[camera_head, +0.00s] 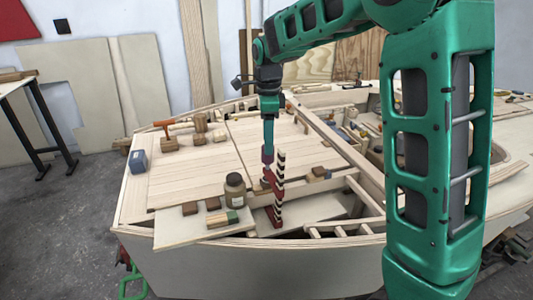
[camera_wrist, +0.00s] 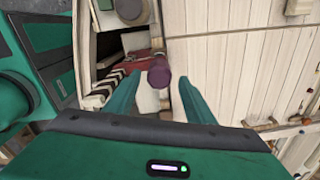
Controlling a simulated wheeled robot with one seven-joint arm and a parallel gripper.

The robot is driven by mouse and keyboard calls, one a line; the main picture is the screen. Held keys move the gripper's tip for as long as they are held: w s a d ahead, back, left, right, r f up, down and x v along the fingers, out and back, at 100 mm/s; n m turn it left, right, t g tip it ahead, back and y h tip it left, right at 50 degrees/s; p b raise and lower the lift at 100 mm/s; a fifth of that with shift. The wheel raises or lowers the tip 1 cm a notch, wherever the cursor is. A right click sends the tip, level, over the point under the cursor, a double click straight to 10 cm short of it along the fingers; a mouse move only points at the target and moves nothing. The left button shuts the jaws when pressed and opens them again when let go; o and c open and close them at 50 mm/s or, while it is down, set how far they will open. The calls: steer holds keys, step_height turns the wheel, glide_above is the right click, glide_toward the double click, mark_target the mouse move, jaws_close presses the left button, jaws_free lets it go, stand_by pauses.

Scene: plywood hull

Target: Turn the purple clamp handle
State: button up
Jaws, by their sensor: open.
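The purple clamp handle (camera_wrist: 160,73) points up toward the wrist camera, and in the wrist view it lies between my two green fingertips. In the head view the handle (camera_head: 267,154) shows just below my gripper (camera_head: 268,140). My gripper (camera_wrist: 160,86) is open, with a finger on each side of the handle; I cannot tell whether either finger touches it. The clamp's dark red body (camera_wrist: 118,65) and its black-and-white striped bar (camera_head: 279,190) stand at the near edge of the hull. The lower end of the clamp is partly hidden.
Open frame bays lie to the right. The middle deck planks are mostly clear.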

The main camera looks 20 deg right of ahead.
steer(key=shift+w+f, duration=0.1)
steer(key=shift+f, duration=2.5)
steer(key=shift+c, duration=0.7)
steer(key=c, duration=0.9)
